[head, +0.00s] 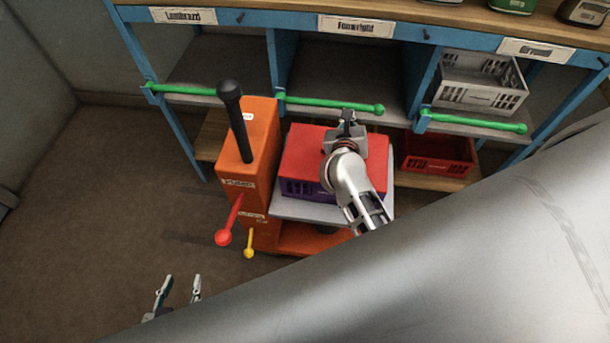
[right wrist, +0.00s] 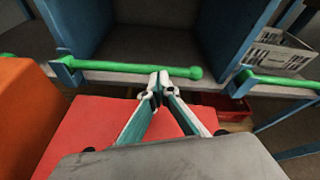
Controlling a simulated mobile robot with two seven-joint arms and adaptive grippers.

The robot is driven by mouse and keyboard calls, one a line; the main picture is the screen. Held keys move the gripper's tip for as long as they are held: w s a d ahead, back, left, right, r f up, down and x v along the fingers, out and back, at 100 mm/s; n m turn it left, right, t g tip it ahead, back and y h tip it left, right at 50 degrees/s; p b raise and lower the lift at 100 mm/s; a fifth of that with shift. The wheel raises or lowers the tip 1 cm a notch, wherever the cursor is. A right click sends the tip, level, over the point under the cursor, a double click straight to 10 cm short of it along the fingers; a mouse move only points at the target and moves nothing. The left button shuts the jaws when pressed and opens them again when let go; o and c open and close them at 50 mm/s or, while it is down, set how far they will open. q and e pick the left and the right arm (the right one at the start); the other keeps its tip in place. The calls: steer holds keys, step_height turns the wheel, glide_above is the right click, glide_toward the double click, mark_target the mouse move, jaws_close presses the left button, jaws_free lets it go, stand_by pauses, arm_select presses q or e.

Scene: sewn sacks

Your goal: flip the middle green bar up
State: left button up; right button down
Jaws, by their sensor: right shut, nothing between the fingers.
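The middle green bar (head: 325,104) lies level across the front of the middle shelf bay, with a round knob at its right end. It also spans the upper part of the right wrist view (right wrist: 120,66). My right gripper (head: 348,114) is shut and empty, just below the bar's right half. In the right wrist view its fingertips (right wrist: 159,76) meet at the bar's lower edge, left of the knob; I cannot tell whether they touch it. My left gripper (head: 180,284) is open and empty, low over the floor at the lower left.
Two other green bars, left (head: 185,90) and right (head: 475,122), lie level across their bays. An orange lift truck (head: 262,130) carries a red-topped purple crate (head: 300,187) below my right arm. A grey crate (head: 490,98) and a red crate (head: 410,160) stand at right.

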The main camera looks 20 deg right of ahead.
steer(key=s+a+r+n+t+y+p, duration=0.1)
steer(key=s+a+r+n+t+y, duration=0.2)
steer(key=n, duration=0.5)
steer(key=a+r+n+t+y, duration=0.15)
steer(key=a+n+t, duration=0.3)
steer(key=n, duration=0.45)
steer(key=s+a+f+n+g+y, duration=0.3)
steer(key=s+a+f+n+y, duration=0.4)
steer(key=n, duration=0.8)
steer(key=shift+s+a+p, duration=0.4)
steer(key=shift+s+a, duration=0.45)
steer(key=shift+a, duration=1.05)
steer(key=shift+g, duration=0.25)
